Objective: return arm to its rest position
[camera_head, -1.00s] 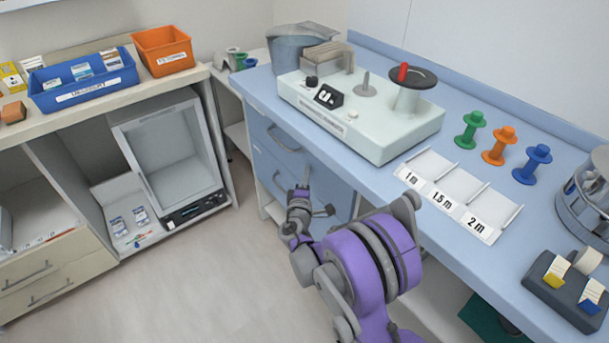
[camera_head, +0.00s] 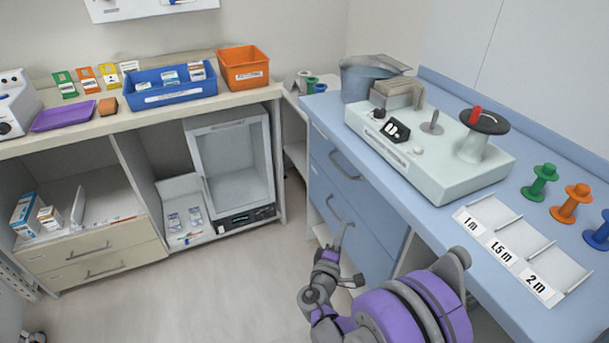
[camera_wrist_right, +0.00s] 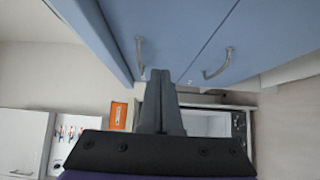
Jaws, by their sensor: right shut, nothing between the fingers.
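My right arm, purple and grey, comes in at the bottom right of the head view. My right gripper (camera_head: 342,236) is in front of the blue drawer unit, below the counter's edge, and holds nothing. In the right wrist view its two grey fingers (camera_wrist_right: 160,76) are together. Blue fronts with bar handles lie beyond the fingers there; I cannot tell from these views how wide the gap to them is. My left gripper is not seen in these views.
The blue counter (camera_head: 430,222) carries a winding machine (camera_head: 432,170), a labelled length tray (camera_head: 505,228) and colored spools. Along the back wall, a beige bench (camera_head: 110,127) holds a blue bin (camera_head: 170,98) and an orange bin (camera_head: 246,86). Open floor (camera_head: 205,295) lies left of my arm.

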